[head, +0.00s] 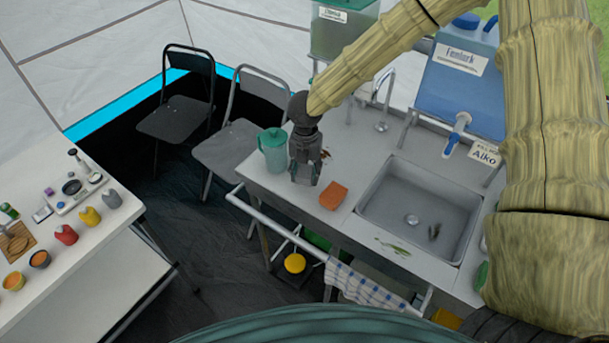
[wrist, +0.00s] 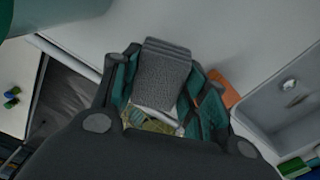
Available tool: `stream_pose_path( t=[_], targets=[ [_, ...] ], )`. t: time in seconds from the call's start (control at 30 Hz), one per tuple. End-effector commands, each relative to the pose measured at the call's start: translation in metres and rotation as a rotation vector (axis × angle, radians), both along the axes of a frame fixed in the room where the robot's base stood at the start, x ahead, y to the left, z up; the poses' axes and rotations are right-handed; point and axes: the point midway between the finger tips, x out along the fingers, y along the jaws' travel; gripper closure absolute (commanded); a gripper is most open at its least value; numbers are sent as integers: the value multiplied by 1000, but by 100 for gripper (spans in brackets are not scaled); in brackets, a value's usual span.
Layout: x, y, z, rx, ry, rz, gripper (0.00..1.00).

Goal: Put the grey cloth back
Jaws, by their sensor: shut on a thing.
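My gripper (head: 305,178) points down over the counter's left part, between the teal pitcher and the orange sponge-like piece. In the wrist view its teal-lined fingers are closed on the grey cloth (wrist: 162,75), which looks like a folded, textured pad standing up between them. In the head view the cloth is hard to tell apart from the dark gripper. I cannot tell whether it touches the counter.
The teal pitcher (head: 273,152) stands close left of my gripper. The orange piece (head: 333,195) lies to the right, beside the sink (head: 420,208). A checked towel (head: 365,286) hangs on the front rail (head: 275,228). Two chairs stand behind left.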

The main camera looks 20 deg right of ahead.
Motion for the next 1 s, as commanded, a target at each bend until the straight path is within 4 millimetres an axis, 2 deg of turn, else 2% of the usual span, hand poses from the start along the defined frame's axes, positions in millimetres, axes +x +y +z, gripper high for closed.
stream_pose_path(
  t=[0.13,0.47,0.83,0.87,0.97,1.0],
  targets=[
    [9,1,-1,0,1,0,79],
    [8,0,-34,0,1,0,79],
    [8,1,-39,0,0,-1,79],
    [8,0,-39,0,0,-1,54],
    [8,0,-39,0,0,-1,36],
    [8,0,-39,0,0,-1,35]
  ],
)
